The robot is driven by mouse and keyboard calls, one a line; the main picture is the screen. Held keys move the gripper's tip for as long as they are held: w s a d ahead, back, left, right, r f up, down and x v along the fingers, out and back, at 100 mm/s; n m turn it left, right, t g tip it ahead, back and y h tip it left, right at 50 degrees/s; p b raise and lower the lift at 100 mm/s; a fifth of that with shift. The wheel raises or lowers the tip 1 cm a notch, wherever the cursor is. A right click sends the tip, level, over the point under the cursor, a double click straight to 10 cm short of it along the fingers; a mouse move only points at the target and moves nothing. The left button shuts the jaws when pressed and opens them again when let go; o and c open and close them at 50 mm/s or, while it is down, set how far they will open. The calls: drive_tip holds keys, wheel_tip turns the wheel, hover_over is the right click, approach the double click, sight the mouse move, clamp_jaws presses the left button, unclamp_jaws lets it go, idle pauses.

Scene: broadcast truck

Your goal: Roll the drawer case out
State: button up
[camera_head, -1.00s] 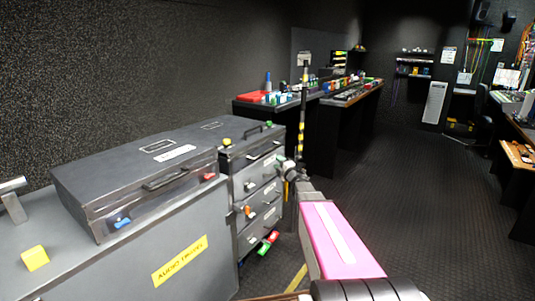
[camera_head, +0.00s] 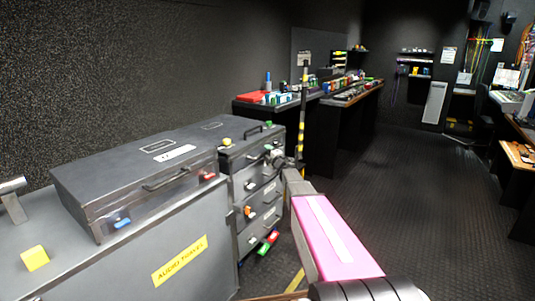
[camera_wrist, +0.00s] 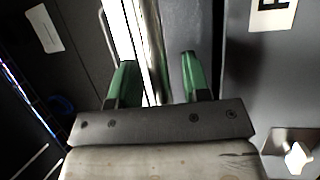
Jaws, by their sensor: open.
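The grey drawer case (camera_head: 258,205) stands at the right end of a large grey trunk, with several drawers, small knobs and white labels on its front. A black handle (camera_head: 252,131) is on its top. My gripper (camera_head: 274,158) is close to the upper right of the drawer front, partly hidden by my own arm. In the wrist view my gripper (camera_wrist: 156,82) has its two green fingers apart. A shiny metal bar (camera_wrist: 154,50) and a bright strip show between them, with grey panels at both sides. Whether the fingers touch the bar cannot be told.
The grey trunk (camera_head: 200,235) with a yellow label is left of the drawer case and carries a flat case (camera_head: 120,185) and a yellow block (camera_head: 35,258). A black-and-yellow striped pole (camera_head: 302,110) stands behind my gripper. Open floor (camera_head: 410,190) lies to the right.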

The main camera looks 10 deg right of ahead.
clamp_jaws()
drive_tip(key=s+d, duration=2)
drive_tip(key=shift+s+d, duration=0.1)
unclamp_jaws()
drive_tip(key=shift+s, duration=0.1)
